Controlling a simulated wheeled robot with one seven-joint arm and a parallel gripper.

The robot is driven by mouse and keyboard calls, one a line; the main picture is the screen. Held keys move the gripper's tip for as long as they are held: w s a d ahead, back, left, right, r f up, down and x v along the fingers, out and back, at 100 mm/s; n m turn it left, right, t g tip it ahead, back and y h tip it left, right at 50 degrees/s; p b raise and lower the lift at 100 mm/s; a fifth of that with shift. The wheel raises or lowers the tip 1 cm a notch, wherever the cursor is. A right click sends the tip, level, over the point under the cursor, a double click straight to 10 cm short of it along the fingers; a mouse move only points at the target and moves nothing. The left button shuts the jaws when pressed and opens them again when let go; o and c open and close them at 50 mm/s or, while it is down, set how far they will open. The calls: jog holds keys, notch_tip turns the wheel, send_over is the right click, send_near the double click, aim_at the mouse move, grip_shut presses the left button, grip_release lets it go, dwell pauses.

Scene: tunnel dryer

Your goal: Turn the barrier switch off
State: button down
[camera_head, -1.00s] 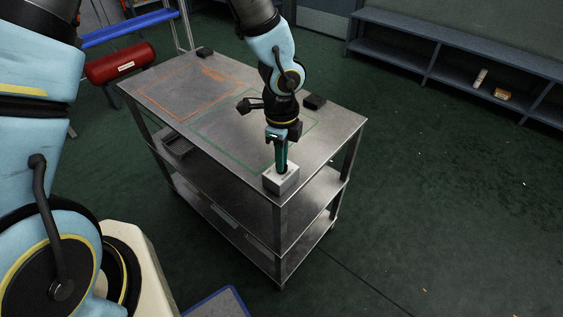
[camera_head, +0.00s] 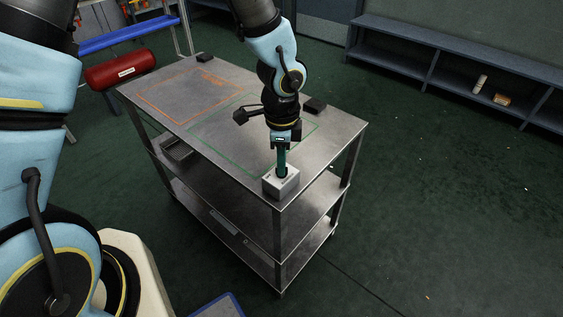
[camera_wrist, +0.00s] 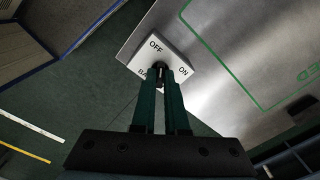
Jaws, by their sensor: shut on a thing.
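The barrier switch is a pale grey box (camera_head: 282,188) at the near corner of the metal cart's top. In the wrist view the box (camera_wrist: 147,58) shows the printed words OFF and ON, with a third label partly hidden by my fingers. My gripper (camera_head: 282,170) points down onto the top of the box. In the wrist view the gripper's green fingers (camera_wrist: 162,80) are shut on the small dark knob (camera_wrist: 159,67) in the middle of the box. The knob is mostly hidden, so I cannot tell which label it points to.
The metal cart (camera_head: 225,125) has an orange and a green outline on its top. Small black blocks (camera_head: 315,105) sit on its edges. A red cylinder (camera_head: 119,71) lies at the back left, and a low shelf (camera_head: 450,75) stands at the back right. Floor right of the cart is clear.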

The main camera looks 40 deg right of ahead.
jog(key=c, duration=0.9)
grip_release()
jog(key=shift+c, duration=0.2)
notch_tip(320, 180, up, 11)
jog(key=shift+f, duration=0.1)
